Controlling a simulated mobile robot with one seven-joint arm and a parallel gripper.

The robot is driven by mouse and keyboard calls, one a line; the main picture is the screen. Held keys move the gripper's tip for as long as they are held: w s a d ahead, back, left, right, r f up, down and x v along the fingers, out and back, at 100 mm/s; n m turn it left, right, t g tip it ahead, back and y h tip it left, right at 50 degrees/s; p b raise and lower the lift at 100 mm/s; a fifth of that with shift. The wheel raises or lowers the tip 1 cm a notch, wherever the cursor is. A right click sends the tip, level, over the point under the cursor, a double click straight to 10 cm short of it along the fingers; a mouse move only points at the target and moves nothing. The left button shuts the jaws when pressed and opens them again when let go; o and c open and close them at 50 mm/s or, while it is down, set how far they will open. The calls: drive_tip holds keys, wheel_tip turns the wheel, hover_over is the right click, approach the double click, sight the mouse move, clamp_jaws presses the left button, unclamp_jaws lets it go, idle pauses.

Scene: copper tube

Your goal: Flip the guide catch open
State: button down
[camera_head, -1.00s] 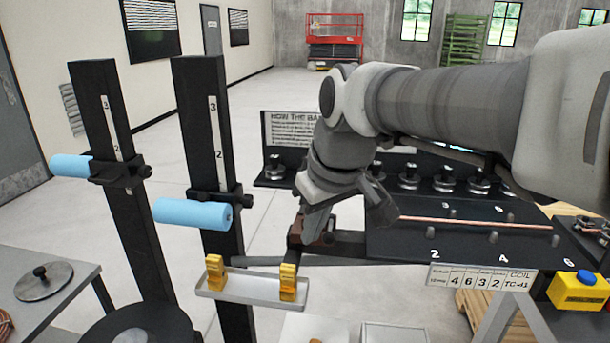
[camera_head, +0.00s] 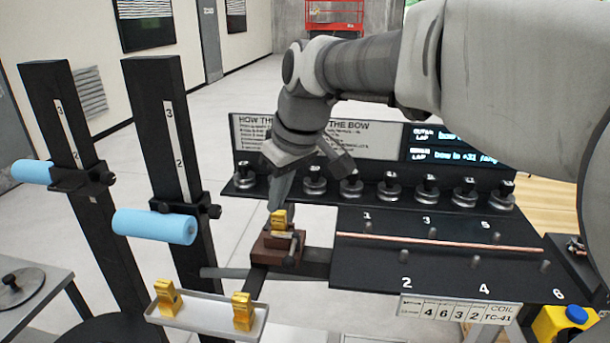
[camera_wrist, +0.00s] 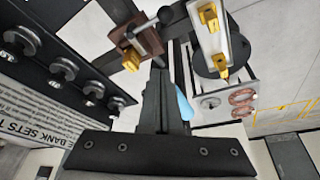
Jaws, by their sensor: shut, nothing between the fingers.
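A brown guide block (camera_head: 262,256) sits at the left end of the black bench board. A yellow insert (camera_head: 281,220) stands in its top. In the wrist view the block (camera_wrist: 122,37), yellow insert (camera_wrist: 131,61) and a ball-ended lever (camera_wrist: 150,24) show at top centre. My gripper (camera_head: 273,207) is shut and empty, pointing down just above and left of the insert; contact is unclear. A straight copper tube (camera_head: 440,242) lies along the board.
A white tray (camera_head: 205,317) with two yellow pieces stands in front. Two black posts with blue rollers (camera_head: 155,226) stand at left. A row of metal knobs (camera_head: 351,187) lines the board's back. A yellow box with blue button (camera_head: 570,322) is at right.

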idle(0.4)
drive_tip(key=x, duration=1)
drive_tip(key=s+d, duration=0.2)
drive_tip(key=d, duration=0.1)
drive_tip(key=shift+s+f, duration=0.25)
drive_tip(key=shift+f, duration=0.1)
